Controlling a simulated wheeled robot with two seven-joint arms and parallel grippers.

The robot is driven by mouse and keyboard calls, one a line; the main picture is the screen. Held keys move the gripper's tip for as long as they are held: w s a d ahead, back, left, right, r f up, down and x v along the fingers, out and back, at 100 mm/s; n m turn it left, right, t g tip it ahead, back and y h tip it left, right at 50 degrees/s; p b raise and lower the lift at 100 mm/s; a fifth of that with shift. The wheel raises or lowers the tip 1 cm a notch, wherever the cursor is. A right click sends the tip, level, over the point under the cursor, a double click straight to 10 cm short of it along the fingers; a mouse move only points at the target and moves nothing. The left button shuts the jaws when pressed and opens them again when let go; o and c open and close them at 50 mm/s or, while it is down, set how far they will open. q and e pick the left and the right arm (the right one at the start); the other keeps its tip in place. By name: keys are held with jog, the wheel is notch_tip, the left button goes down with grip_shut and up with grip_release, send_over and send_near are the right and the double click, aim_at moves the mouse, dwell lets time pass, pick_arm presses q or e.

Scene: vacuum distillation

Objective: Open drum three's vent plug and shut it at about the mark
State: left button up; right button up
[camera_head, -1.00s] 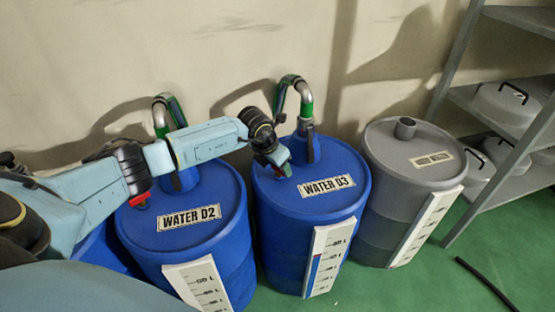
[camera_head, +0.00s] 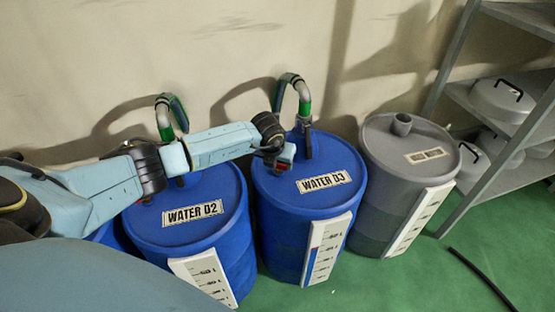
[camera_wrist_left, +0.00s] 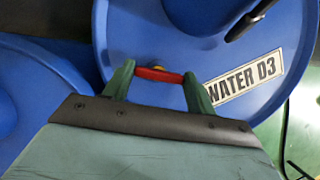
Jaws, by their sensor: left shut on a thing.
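Drum three (camera_head: 262,205) is a blue drum labelled WATER D3 (camera_head: 324,183); its top also shows in the left wrist view (camera_wrist_left: 235,55). My left gripper (camera_head: 284,160) is over the left part of its top. In the left wrist view the two green fingers (camera_wrist_left: 159,84) are shut on a small red bar, the vent plug's handle (camera_wrist_left: 160,75). A little yellow shows just behind the bar. A white level gauge (camera_head: 332,252) on the drum's front carries a narrow coloured strip with blue and red; its exact reading is too small to tell. My right gripper is not in view.
A blue drum labelled WATER D2 (camera_head: 228,222) stands on the left under my arm. A grey drum (camera_head: 380,190) stands on the right. A hooked pipe (camera_head: 303,98) rises behind drum three. Metal shelves (camera_head: 462,95) hold lidded pots. A black hose (camera_head: 480,278) lies on the green floor.

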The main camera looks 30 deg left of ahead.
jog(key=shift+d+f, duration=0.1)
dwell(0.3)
pick_arm(q)
jog(key=o, duration=1)
jog(key=shift+r, duration=0.15)
jog(key=shift+p+v, duration=2.3)
jog(key=shift+v, duration=4.25)
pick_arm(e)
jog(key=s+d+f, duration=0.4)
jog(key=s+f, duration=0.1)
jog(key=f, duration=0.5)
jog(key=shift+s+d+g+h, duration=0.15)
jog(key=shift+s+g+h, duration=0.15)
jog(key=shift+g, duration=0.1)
